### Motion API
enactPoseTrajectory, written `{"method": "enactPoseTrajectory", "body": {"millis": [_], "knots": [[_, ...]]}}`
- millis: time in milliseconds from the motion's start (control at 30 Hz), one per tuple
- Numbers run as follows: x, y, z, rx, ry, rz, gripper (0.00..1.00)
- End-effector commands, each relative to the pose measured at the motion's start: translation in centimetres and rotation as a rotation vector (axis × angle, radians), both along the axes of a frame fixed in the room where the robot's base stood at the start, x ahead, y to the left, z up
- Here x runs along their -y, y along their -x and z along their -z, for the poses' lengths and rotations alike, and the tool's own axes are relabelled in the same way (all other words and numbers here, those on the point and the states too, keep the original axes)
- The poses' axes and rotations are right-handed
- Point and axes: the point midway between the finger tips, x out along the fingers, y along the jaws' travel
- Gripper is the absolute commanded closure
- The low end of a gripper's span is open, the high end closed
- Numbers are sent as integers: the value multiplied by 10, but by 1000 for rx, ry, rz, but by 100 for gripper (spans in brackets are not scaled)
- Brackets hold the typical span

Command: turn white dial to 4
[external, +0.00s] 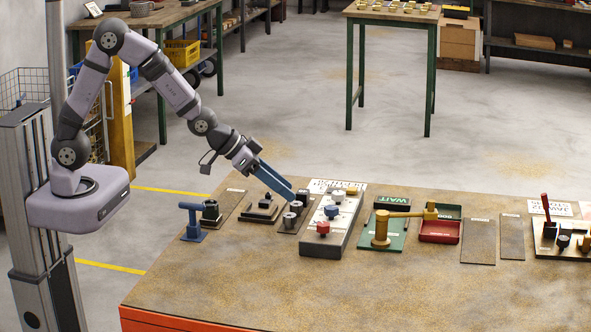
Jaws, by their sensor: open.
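A grey sloped panel (318,245) stands on the bench and carries several dials. The white dial (338,195) is towards its far end, with a blue dial (332,211) and a red dial (323,228) nearer the front. A yellow dial (351,191) sits at the far right. The numbers and pointer are too small to read. My gripper (289,193) has long blue fingers that slant down to the right. It is open and empty, left of the panel and apart from the white dial. The fingers overlap in this view, so their gap is hard to see.
Dark grey knobs (296,206) stand on a plate just left of the panel, close below my fingertips in the picture. A blue tap-like fixture (192,221) is farther left. The front bench is clear.

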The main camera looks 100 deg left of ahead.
Motion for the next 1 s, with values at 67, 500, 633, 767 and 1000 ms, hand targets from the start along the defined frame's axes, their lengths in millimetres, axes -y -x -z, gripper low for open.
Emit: {"method": "enactPoseTrajectory", "body": {"millis": [67, 500, 633, 767, 1000], "knots": [[-17, -12, 16, 67, -36, -8, 56], [-66, -45, 14, 311, -168, -13, 56], [-67, -46, 13, 313, -168, -12, 56], [-68, -51, 15, 311, -167, -12, 56], [-77, -71, 24, 309, -166, -12, 56]]}}
